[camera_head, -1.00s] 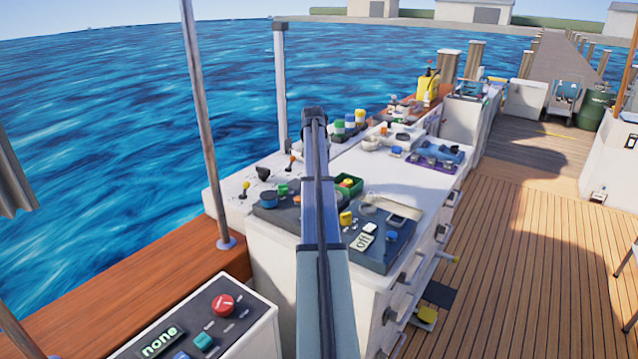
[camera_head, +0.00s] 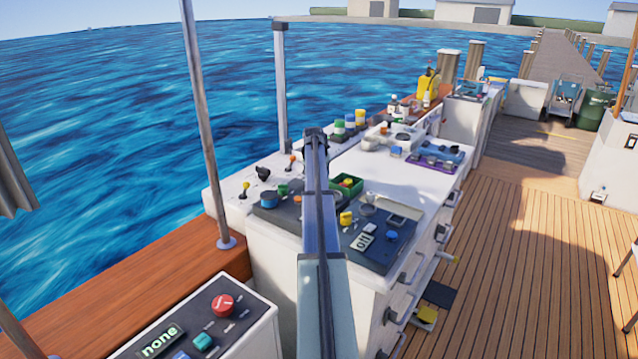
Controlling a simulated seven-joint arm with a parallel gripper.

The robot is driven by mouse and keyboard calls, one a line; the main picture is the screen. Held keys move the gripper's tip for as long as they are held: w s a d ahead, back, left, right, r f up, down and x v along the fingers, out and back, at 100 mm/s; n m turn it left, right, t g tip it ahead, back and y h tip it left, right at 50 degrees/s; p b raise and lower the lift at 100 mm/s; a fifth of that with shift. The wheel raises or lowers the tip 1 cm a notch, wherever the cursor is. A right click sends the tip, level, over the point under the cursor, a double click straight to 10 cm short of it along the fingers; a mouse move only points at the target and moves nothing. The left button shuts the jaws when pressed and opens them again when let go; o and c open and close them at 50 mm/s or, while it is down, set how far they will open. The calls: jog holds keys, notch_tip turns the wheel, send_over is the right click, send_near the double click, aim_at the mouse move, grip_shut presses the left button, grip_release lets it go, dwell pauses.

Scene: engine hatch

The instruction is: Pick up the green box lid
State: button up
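A small green box (camera_head: 347,185), open at the top, stands on the white counter just right of my arm. Small red and yellow things show inside it. I cannot make out a separate green lid; it may be hidden behind my arm or too small to tell. My arm reaches up from the bottom of the view, and its dark far end stands in front of the counter, above and left of the green box. My gripper's fingers do not show, so what they hold or touch is hidden.
The white counter (camera_head: 375,170) is crowded. A dark panel (camera_head: 372,242) with a yellow knob (camera_head: 346,219) lies near its front. Several coloured-top jars (camera_head: 350,127) stand behind. A post (camera_head: 281,90) rises at the back left. The wooden deck (camera_head: 520,260) at right is mostly clear.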

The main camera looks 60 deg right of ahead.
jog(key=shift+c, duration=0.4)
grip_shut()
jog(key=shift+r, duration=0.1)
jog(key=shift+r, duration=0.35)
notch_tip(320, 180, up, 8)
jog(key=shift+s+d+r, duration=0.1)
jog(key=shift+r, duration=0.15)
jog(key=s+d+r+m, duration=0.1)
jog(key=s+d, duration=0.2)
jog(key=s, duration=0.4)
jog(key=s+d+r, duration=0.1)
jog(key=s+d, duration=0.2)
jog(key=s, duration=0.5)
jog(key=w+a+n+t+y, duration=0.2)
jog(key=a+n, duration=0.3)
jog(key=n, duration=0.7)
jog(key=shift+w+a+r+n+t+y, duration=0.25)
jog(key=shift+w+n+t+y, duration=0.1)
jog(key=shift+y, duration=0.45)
